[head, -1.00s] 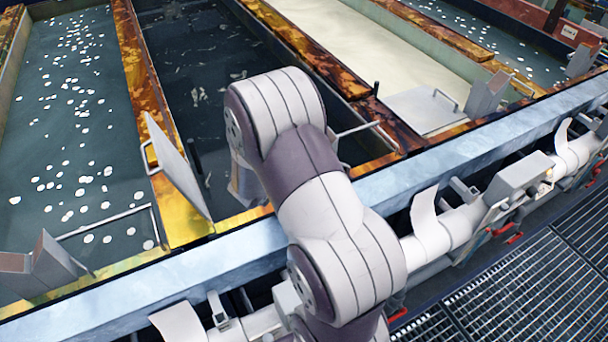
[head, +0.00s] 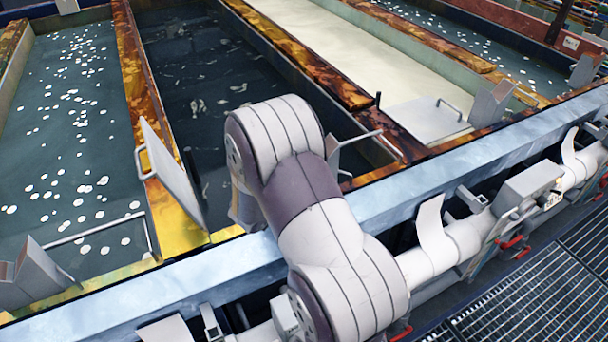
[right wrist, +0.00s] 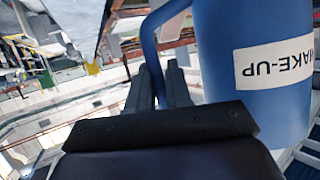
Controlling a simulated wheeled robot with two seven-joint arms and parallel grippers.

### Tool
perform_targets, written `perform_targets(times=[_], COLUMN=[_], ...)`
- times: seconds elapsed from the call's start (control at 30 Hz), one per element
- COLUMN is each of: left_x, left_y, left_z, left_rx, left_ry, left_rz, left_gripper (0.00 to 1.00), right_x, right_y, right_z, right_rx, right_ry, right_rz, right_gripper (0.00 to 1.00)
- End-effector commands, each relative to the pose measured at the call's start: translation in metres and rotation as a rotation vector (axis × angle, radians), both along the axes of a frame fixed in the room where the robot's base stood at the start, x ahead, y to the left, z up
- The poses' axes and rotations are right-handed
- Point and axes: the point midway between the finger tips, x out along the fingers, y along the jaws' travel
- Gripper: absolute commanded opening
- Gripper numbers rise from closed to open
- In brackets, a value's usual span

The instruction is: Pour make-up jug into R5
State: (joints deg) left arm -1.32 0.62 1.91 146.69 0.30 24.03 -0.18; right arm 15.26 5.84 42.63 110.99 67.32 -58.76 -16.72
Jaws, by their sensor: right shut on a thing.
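The blue make-up jug (right wrist: 250,40) fills the right of the right wrist view. Its white "MAKE-UP" label (right wrist: 274,62) reads upside down there. My right gripper (right wrist: 162,85) is shut on the jug's blue handle. In the head view my arm reaches over the front of a dark tank (head: 215,75) with pale flecks on its liquid. The arm hides the jug and gripper there. No R5 marking is readable, so I cannot tell which tank is R5. My left gripper is not in view.
A dark tank (head: 75,140) with white discs lies at the left, a cream-filled tank (head: 335,45) right of centre. A tilted lid plate (head: 172,170) stands beside my arm. A flat lid (head: 430,118) lies at the right. A pale rail (head: 450,165) runs along the front.

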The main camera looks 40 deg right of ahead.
Motion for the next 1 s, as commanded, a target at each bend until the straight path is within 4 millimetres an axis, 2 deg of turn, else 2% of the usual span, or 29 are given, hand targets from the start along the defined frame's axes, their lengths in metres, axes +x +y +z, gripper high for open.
perform_targets(times=[0.03, 0.63, 1.0], left_x=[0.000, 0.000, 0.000], left_y=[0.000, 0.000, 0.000], left_z=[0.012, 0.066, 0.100], left_rx=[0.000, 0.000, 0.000], left_ry=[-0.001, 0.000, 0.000], left_rz=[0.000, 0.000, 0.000], left_gripper=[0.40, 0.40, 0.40], right_x=[0.004, 0.034, 0.032], right_y=[0.000, 0.007, 0.007], right_z=[0.009, 0.018, 0.031], right_rx=[-0.005, -0.052, -0.082], right_ry=[0.009, 0.213, 0.345], right_rz=[-0.001, 0.000, 0.001], right_gripper=[0.00, 0.00, 0.00])
